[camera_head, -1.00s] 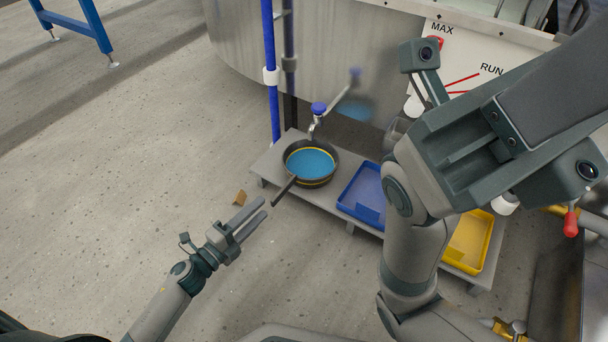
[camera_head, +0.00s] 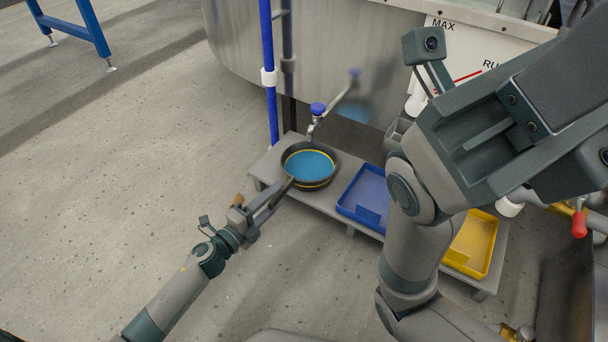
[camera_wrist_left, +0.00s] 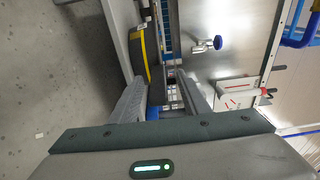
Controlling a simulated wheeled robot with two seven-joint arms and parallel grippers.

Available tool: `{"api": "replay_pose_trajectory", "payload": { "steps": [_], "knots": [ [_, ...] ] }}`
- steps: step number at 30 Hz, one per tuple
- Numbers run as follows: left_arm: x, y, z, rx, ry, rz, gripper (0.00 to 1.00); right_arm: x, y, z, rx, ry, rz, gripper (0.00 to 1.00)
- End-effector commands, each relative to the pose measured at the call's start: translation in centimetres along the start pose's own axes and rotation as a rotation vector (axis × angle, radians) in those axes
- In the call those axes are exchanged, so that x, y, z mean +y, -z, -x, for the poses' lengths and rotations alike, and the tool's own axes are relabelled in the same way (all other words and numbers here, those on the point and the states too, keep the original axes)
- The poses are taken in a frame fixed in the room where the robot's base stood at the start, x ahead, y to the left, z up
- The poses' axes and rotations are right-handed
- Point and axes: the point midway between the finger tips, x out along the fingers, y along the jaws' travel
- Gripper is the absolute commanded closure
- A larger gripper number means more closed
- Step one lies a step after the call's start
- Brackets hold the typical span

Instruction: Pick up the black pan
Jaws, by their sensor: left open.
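The black pan (camera_head: 318,187) stands on a low grey stand, with a blue inside and a yellow ring near its rim. Its handle points to the lower left, toward my left gripper (camera_head: 278,196). The left gripper is open, its fingertips at the handle, which they partly hide. In the left wrist view, the pan's dark side with a yellow stripe (camera_wrist_left: 143,50) lies just beyond the open fingers (camera_wrist_left: 163,92). I cannot tell whether the handle is fully between them. My right arm fills the right of the head view; its fingers cannot be made out.
A blue tray (camera_head: 357,212) and a yellow tray (camera_head: 466,262) sit on the stand (camera_head: 265,170) right of the pan. A tap with a blue knob (camera_head: 318,108) rises behind the pan. A blue post (camera_head: 268,80) stands behind the stand.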

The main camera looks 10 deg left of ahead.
Motion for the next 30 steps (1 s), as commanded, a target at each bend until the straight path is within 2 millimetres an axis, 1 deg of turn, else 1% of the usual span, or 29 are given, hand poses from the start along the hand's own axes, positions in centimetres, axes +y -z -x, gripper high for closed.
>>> {"api": "replay_pose_trajectory", "payload": {
  "steps": [1, 6, 12, 16, 29, 30],
  "knots": [
    [0.3, 0.1, -0.5, 0.002, 0.002, -0.002, 0.58, -0.1, 0.2, 0.6, -0.002, 0.0, -0.002, 0.69],
    [0.6, 0.1, -2.5, 0.002, 0.003, -0.005, 0.58, -0.5, 0.6, 1.4, -0.002, 0.012, -0.008, 0.69],
    [0.4, 0.1, -4.3, 0.001, 0.001, -0.003, 0.58, -0.7, 0.7, 1.0, 0.006, 0.022, -0.013, 0.69],
    [0.3, 0.2, -4.6, 0.0, 0.0, -0.001, 0.58, -0.7, 0.8, 0.8, 0.009, 0.02, -0.013, 0.69],
    [0.3, 0.2, -4.6, 0.0, 0.0, -0.001, 0.58, -0.5, 0.8, 0.8, 0.01, 0.012, -0.012, 0.69],
    [0.3, 0.2, -4.6, 0.0, 0.0, -0.001, 0.67, -0.5, 0.8, 0.8, 0.01, 0.012, -0.012, 0.69]
  ]
}}
